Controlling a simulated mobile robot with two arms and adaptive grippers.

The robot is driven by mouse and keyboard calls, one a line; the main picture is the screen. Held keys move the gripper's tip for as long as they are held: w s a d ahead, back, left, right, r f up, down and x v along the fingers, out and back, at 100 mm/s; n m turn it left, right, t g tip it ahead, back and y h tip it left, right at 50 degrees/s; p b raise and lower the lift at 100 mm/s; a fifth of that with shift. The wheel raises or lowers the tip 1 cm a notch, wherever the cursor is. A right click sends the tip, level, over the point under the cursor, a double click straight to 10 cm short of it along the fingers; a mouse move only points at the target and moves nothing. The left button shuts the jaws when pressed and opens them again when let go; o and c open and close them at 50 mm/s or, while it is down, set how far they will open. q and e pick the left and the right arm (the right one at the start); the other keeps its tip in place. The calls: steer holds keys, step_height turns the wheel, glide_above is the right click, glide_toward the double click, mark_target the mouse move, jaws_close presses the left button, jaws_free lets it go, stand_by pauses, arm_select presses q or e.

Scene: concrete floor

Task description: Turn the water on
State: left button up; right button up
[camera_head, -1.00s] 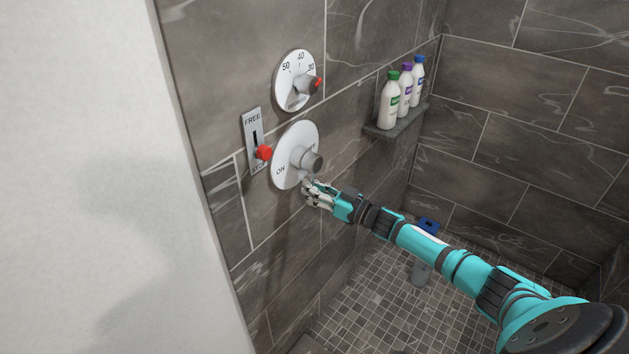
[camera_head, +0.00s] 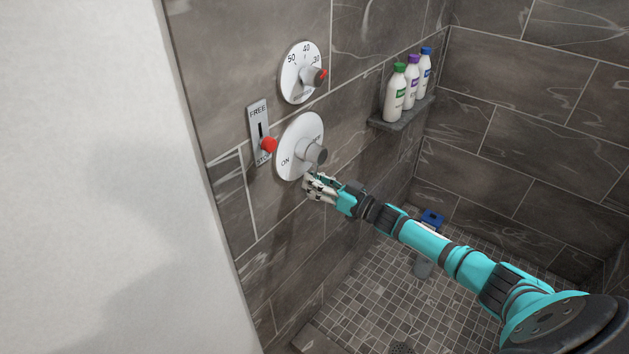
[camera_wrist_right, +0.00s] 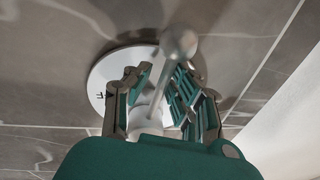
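The round white ON/OFF dial plate (camera_head: 290,140) is on the tiled wall, with a grey knob (camera_head: 316,153) at its middle. "ON" reads at its lower left and "OFF" at its upper right, partly hidden by the knob. My right gripper (camera_head: 318,184) is just below the knob. In the right wrist view, the right gripper (camera_wrist_right: 162,76) has its fingers apart, on either side of a pale lever (camera_wrist_right: 160,85) in front of the plate (camera_wrist_right: 103,75). I cannot tell whether they touch it. My left gripper is not in view.
A temperature dial (camera_head: 293,82) is above. A FREE/STOP slide (camera_head: 259,115) with a red knob (camera_head: 269,144) is close on the left. Bottles (camera_head: 396,95) stand on a corner shelf (camera_head: 405,116). A pale wall (camera_head: 90,180) fills the left.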

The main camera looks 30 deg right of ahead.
steer(key=shift+o, duration=0.7)
steer(key=shift+a, duration=0.1)
steer(key=shift+s+f, duration=0.15)
steer(key=shift+s, duration=0.1)
steer(key=v, duration=1.1)
steer(key=shift+s+d, duration=0.2)
steer(key=shift+d, duration=0.05)
